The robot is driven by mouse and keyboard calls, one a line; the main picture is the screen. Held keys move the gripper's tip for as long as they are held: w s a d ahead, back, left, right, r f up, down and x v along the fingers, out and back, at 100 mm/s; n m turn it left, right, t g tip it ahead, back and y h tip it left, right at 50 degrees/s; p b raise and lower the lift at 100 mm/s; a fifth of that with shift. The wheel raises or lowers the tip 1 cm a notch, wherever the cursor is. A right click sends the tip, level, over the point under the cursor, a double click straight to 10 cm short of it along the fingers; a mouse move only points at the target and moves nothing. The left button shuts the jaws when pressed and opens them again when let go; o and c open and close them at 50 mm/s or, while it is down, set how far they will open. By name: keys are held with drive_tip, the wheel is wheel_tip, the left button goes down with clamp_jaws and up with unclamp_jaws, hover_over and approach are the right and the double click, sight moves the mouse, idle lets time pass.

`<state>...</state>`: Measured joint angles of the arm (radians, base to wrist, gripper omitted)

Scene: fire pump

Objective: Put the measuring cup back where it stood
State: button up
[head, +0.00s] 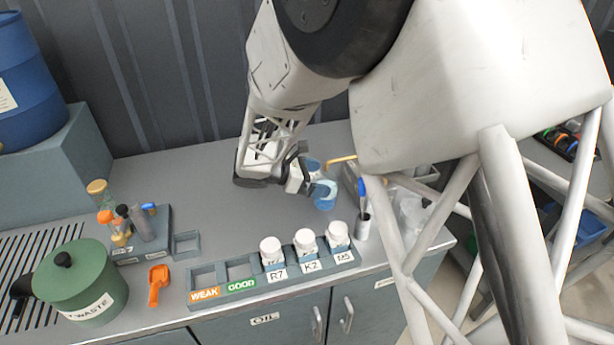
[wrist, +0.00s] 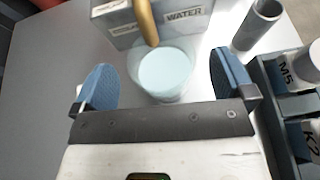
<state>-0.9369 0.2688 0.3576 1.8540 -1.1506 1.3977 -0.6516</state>
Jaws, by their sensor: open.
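The measuring cup (wrist: 166,78) is a clear cup with pale blue contents. In the wrist view it stands upright under a brass spout. My gripper (wrist: 165,88) is open, with one blue finger pad on each side of the cup and a visible gap to both. In the head view my gripper (head: 318,180) is low over the bench at the spout, and the cup is partly hidden by the fingers. An empty square holder (head: 187,245) sits on the bench at the left, beside the grey block with sand timers.
The spout (wrist: 146,22) comes from a box labelled WATER (wrist: 186,14). A metal tube (head: 362,226) with a blue-tipped item stands close by. A rack (head: 262,282) with white jars, a green waste pot (head: 84,285) and an orange scoop (head: 158,284) line the front. The middle bench is clear.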

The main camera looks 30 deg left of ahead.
sight(327, 180)
drive_tip(key=shift+x, duration=1.55)
drive_tip(key=c, duration=1.1)
